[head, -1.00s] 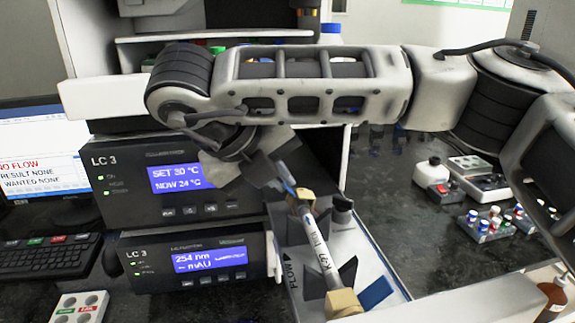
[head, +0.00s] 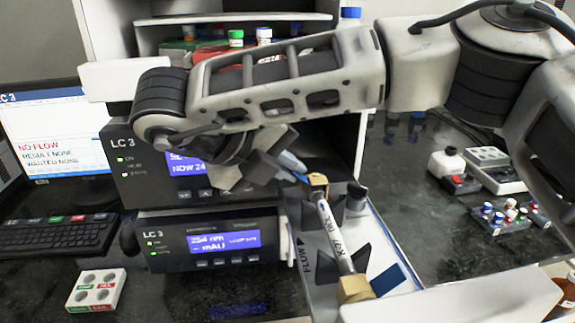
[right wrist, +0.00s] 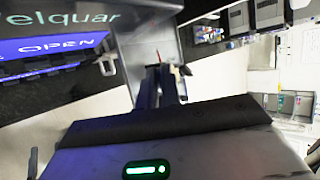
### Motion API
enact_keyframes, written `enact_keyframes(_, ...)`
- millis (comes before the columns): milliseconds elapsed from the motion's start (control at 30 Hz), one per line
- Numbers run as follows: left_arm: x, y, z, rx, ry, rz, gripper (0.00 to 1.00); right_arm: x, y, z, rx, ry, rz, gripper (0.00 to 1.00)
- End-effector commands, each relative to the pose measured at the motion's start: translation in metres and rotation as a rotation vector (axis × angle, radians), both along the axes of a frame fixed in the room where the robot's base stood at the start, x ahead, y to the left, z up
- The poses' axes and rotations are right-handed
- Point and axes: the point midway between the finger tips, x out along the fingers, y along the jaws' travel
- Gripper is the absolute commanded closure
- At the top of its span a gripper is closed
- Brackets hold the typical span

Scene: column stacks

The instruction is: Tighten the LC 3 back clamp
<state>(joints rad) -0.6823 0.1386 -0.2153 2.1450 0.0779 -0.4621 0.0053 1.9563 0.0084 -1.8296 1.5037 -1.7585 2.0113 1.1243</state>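The LC 3 instrument is two stacked dark units (head: 226,240) with blue displays. Beside it a white tray (head: 392,262) carries a slim white column (head: 331,232) with brass-coloured ends. Dark clamp parts stand along the column; a dark upright one with a rounded top (head: 357,196) is near its far end, perhaps the back clamp. My right gripper (head: 277,168) comes over the instrument beside that end, near a pale piece with a blue tip (head: 292,163). The wrist view shows its dark fingers (right wrist: 161,85) close together; whether they hold anything is unclear. My left gripper is not seen.
A keyboard (head: 55,236) and monitor (head: 55,135) stand at the left. A white block with round wells (head: 97,290) lies in front.

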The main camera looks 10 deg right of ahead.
Motion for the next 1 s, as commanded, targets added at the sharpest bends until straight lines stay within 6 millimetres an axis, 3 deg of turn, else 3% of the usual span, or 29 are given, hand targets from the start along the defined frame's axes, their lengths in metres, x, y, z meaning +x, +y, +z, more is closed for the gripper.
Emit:
enact_keyframes(67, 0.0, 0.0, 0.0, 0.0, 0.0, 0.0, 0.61, 0.0, 0.0, 0.0, 0.0, 0.0, 0.0, 0.74)
enact_keyframes(467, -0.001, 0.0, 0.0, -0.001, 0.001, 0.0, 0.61, -0.003, 0.006, 0.005, 0.001, -0.001, 0.002, 0.74)
enact_keyframes(1000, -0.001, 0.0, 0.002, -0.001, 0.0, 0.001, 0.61, -0.051, 0.083, 0.082, 0.0, -0.006, 0.001, 0.74)
